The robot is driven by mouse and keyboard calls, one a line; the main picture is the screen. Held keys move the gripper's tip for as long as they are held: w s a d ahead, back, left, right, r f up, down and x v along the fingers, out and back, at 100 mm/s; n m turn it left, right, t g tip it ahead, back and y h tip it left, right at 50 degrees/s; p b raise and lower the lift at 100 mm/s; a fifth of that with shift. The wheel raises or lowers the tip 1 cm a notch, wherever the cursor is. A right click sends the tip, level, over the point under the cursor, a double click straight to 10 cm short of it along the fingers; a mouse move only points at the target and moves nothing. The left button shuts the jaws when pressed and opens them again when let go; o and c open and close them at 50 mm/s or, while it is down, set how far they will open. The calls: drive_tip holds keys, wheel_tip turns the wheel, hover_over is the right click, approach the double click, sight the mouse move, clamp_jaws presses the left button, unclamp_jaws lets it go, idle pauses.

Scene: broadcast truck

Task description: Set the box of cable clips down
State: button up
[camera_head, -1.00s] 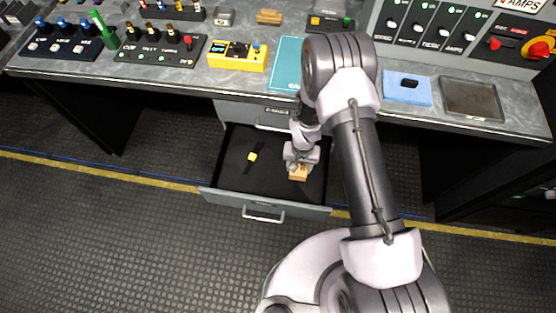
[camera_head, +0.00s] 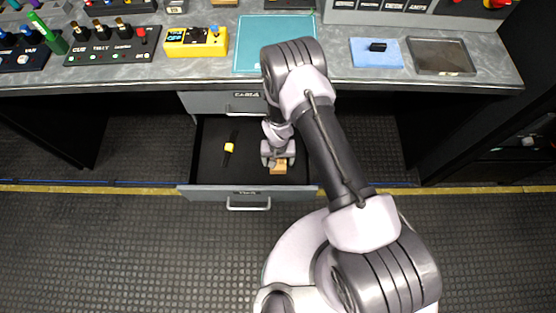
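The box of cable clips, a small tan box (camera_head: 279,167), is in the right part of the open drawer (camera_head: 208,172). My gripper (camera_head: 278,160) is over the box, pointing down into the drawer, with its fingers at the box's sides. The box's upper part is hidden by the gripper. I cannot tell whether the fingers press on it or whether it touches the drawer floor.
A dark strap with a yellow middle (camera_head: 230,148) lies in the drawer's left part. Above, the desk holds a teal mat (camera_head: 273,45), a yellow device (camera_head: 196,42), a blue pad (camera_head: 376,53), a dark tray (camera_head: 440,56) and control panels. The drawer's middle is clear.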

drive_tip(key=shift+r, duration=0.1)
wheel_tip(320, 180, up, 12)
drive_tip(key=p, duration=0.5)
wheel_tip(320, 180, up, 14)
drive_tip(key=f+t, duration=0.1)
hover_over(278, 160)
drive_tip(key=w+d, duration=0.1)
drive_tip(key=w, duration=0.3)
drive_tip(key=s+d+r+m+t+y, duration=0.1)
drive_tip(key=d+r, duration=0.1)
drive_tip(key=r, duration=0.7)
drive_tip(key=s+d+r+m+t, duration=0.1)
drive_tip(key=s+d+r, duration=0.1)
drive_tip(key=r, duration=0.7)
drive_tip(key=s+d+r+m+t+y, duration=0.1)
drive_tip(key=s+d+r+m+t, duration=0.1)
drive_tip(key=s+r, duration=1.4)
drive_tip(key=shift+s+d+t+b, duration=0.35)
drive_tip(key=shift+s+d, duration=0.45)
drive_tip(key=shift+s, duration=0.4)
